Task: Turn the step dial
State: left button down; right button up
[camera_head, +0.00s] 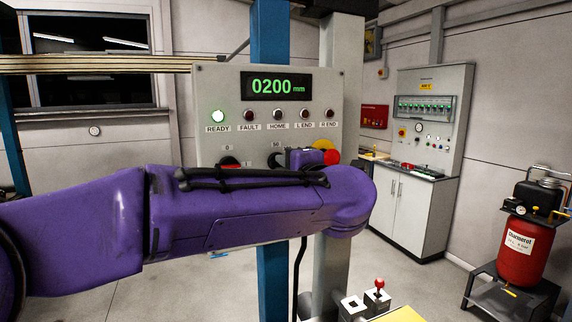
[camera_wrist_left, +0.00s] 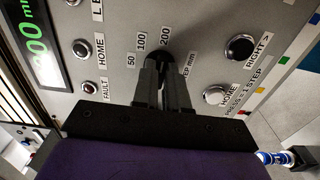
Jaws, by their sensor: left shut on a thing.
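The step dial (camera_wrist_left: 160,58) is a dark knob on the grey control panel, with labels 50, 100 and 200 around it and "STEP mm" beside it in the left wrist view. My left gripper (camera_wrist_left: 164,80) is shut on the dial, a finger on either side. I cannot tell which label its pointer faces. In the head view my purple left arm crosses in front of the panel (camera_head: 209,100) and hides most of its lower part. My right gripper is not in view.
The green display (camera_head: 278,86) reads 0200 mm. A red button (camera_head: 333,156) on yellow sits close right of the gripper. A white HOME button (camera_wrist_left: 215,95) and black RIGHT button (camera_wrist_left: 240,48) are near the dial.

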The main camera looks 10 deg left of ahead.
pick_arm(q)
jog(key=c, duration=1.2)
grip_release()
jog(key=shift+o, duration=0.2)
jog(key=b+v, duration=0.4)
jog(key=v, duration=0.6)
jog(key=shift+s+d+b, duration=0.2)
jog(key=shift+b, duration=0.2)
